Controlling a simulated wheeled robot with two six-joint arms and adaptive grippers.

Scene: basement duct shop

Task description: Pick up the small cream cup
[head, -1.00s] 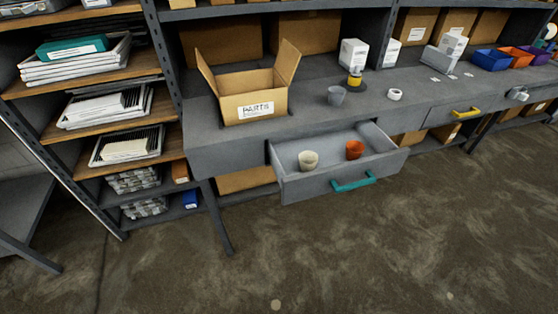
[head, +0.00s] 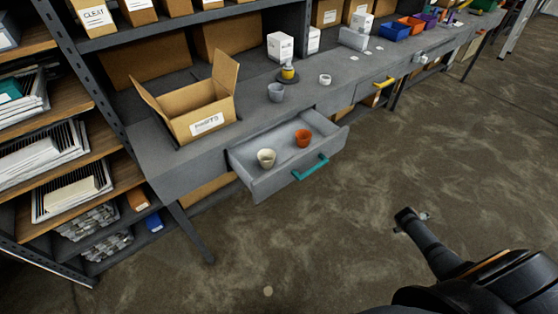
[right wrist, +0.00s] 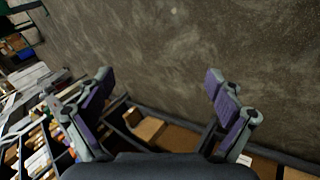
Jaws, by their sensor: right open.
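The small cream cup (head: 267,158) stands upright in the left part of an open grey drawer (head: 268,188) with a teal handle. An orange cup (head: 303,138) stands in the same drawer to its right. My right arm shows at the lower right of the head view, with its end (head: 412,220) over the floor, well to the right of the drawer and apart from it. In the right wrist view my right gripper (right wrist: 163,90) is open with nothing between its fingers. The cream cup is not recognisable in that view. My left gripper is not in view.
An open cardboard box (head: 205,120), a grey cup (head: 276,92) and a tape roll (head: 325,79) sit on the workbench above the drawer. A shelf rack with paper trays (head: 70,190) stands at left. The floor (head: 350,240) before the drawer is clear.

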